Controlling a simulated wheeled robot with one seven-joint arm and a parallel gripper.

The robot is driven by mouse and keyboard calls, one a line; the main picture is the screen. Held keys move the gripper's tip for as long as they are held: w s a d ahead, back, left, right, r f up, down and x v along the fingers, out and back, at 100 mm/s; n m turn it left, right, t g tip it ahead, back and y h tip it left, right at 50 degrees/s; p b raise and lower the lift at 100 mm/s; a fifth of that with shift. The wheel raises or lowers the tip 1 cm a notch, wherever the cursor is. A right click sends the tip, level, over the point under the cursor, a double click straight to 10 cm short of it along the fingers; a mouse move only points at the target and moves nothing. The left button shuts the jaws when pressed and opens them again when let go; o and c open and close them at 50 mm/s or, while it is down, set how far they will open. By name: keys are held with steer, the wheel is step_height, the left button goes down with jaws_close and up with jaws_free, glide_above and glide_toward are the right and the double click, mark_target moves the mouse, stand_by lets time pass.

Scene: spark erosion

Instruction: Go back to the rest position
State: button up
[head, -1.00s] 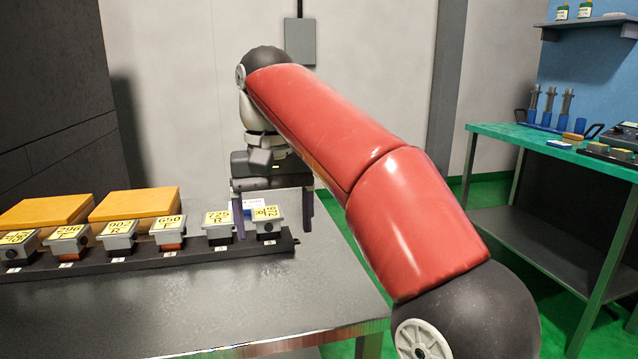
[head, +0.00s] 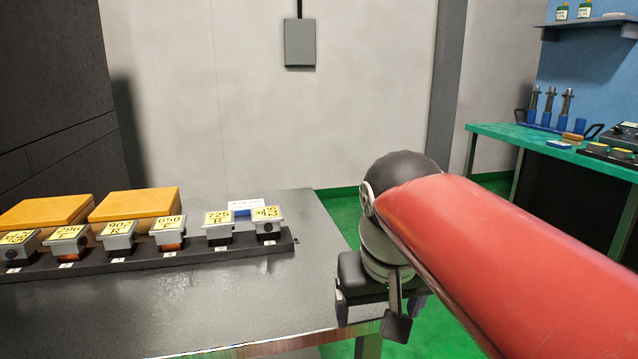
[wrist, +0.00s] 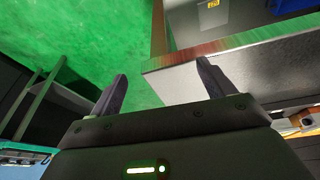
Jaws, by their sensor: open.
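My gripper (wrist: 160,90) shows in the wrist view with its two dark fingers apart and nothing between them. The green floor and the edge of the grey table lie beyond the fingers. In the head view my wrist and gripper (head: 385,305) hang at the right front corner of the grey table (head: 200,310). The fingertips are hard to make out there. My red arm reaches in from the lower right.
A dark rack (head: 150,257) on the table holds several grey labelled blocks, with the 729 R block (head: 217,220) near its right end. Two orange boxes (head: 135,204) stand behind. A green-topped bench (head: 560,153) stands at the right. The table's front is bare.

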steer(key=s+d+f+t, duration=0.1)
steer(key=s+d+f, duration=0.2)
steer(key=s+f, duration=0.1)
steer(key=s+d+f+m+t, duration=0.1)
steer(key=s+d+f, duration=0.3)
steer(key=f, duration=0.3)
steer(key=shift+s+f, duration=0.25)
steer(key=shift+s, duration=0.05)
steer(key=shift+d, duration=0.1)
